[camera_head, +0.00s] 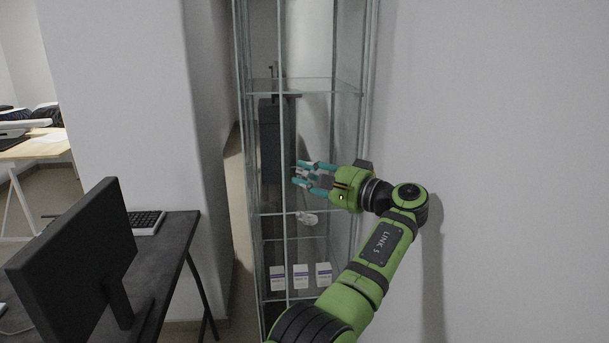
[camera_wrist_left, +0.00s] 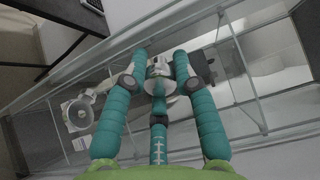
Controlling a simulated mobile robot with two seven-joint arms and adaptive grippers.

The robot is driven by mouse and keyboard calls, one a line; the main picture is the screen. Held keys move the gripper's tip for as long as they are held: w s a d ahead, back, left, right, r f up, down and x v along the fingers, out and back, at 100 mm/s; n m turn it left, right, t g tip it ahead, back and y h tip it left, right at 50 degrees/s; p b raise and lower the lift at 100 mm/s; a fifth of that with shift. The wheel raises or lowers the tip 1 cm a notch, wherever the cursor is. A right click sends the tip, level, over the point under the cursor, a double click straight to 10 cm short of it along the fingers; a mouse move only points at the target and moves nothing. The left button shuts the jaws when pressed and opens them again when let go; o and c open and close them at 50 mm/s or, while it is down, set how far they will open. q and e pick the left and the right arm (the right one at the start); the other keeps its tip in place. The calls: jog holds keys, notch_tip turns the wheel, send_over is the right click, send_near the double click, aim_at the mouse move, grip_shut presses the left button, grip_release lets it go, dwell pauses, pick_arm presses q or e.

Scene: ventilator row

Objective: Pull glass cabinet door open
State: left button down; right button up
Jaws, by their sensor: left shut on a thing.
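The tall glass cabinet (camera_head: 346,115) stands against the wall in the middle of the head view, with clear panes and thin metal edges. My left gripper (camera_head: 303,174) is in front of it at mid height, with teal fingers pointing left. In the wrist view my left gripper (camera_wrist_left: 160,66) is closed around a small pale metal part, which looks like the door handle (camera_wrist_left: 160,69). The fingers hide part of it. The glass makes it hard to tell whether the door is ajar. My right gripper is not in view.
Several white boxes (camera_head: 300,277) stand on a low cabinet shelf, with a pale device (camera_head: 306,218) on the shelf above. A dark desk (camera_head: 165,255) with a monitor (camera_head: 78,262) and keyboard (camera_head: 147,222) is at left. A plain wall (camera_head: 500,150) fills the right.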

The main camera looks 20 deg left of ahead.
aim_at(297, 126)
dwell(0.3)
pick_arm(q)
jog(key=c, duration=1)
grip_release()
jog(key=shift+r, duration=5)
